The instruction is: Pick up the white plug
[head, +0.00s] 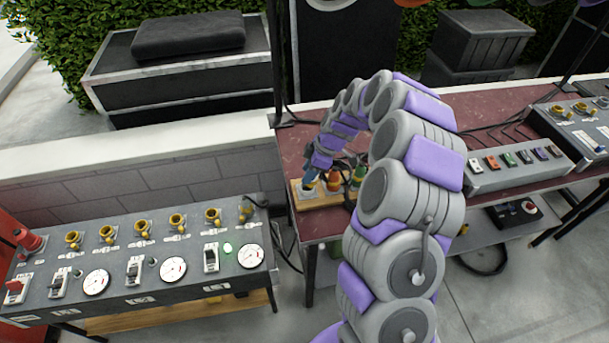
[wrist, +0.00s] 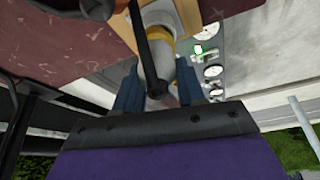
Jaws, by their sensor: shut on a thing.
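The white plug (wrist: 165,66) sits between my two blue-grey fingers in the wrist view. It has a yellow ring near its base. A dark bar or cable crosses in front of it and hides part of it. My gripper (wrist: 160,88) is shut on the plug. In the head view my gripper (head: 311,174) points down at the left end of a wooden board (head: 322,201), over a light socket base. The plug is mostly hidden by the fingers there. I cannot tell whether it is seated in the socket or just clear of it.
A red plug (head: 334,181) and a yellow-green plug (head: 358,176) stand close to the right on the board. The board lies on a dark red table (head: 306,226). A panel (head: 190,252) with yellow sockets, switches and gauges stands at left. A switch box (head: 515,166) is at right.

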